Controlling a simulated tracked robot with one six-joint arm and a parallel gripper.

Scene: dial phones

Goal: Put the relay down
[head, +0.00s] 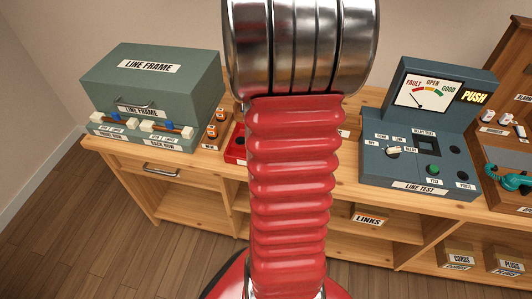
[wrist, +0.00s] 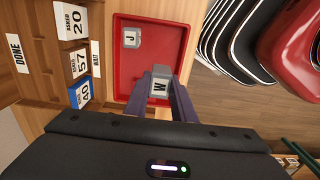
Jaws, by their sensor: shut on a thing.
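My gripper (wrist: 161,90) is shut on a small grey relay block marked W (wrist: 159,88), between its two dark purple fingers in the wrist view. The held relay shows over the near right part of a red tray (wrist: 141,70). Whether it touches the tray floor or hangs above it I cannot tell. A similar grey block marked J (wrist: 131,38) lies in the tray's far left part. In the head view only a bit of the red tray (head: 235,150) shows; my arm hides the rest and the gripper.
Left of the tray, in the wrist view, blocks marked 20 (wrist: 71,22), 57 (wrist: 79,65) and 40 (wrist: 83,92) stand in a wooden rack. The middle of the tray is bare. In the head view, a line frame box (head: 150,85) and a line test set (head: 425,140) flank my arm.

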